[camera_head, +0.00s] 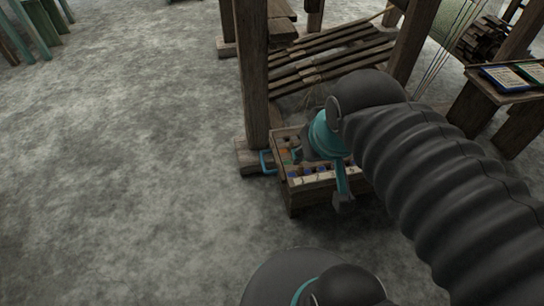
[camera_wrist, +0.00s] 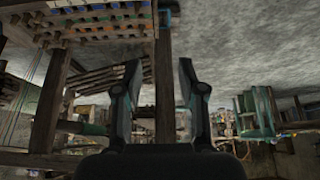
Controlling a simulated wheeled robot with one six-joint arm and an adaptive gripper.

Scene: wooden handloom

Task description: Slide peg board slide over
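The peg board (camera_head: 310,184) is a low wooden box with rows of coloured pegs, standing on the floor beside a loom post in the head view. A blue handle-like piece (camera_head: 267,162) shows at its left end. In the wrist view the peg board (camera_wrist: 95,25) shows at the upper left, seen upside down, with a blue piece (camera_wrist: 164,17) near its right end. My gripper (camera_wrist: 160,66) is open, its fingers apart with nothing between them. In the head view my arm hides part of the board, and I cannot tell whether the gripper touches it.
A thick loom post (camera_head: 252,75) stands just behind the board's left end. Slanted wooden treadles (camera_head: 325,58) lie behind. A wooden bench (camera_head: 505,90) with small panels is at the right. The grey floor (camera_head: 120,150) on the left is clear.

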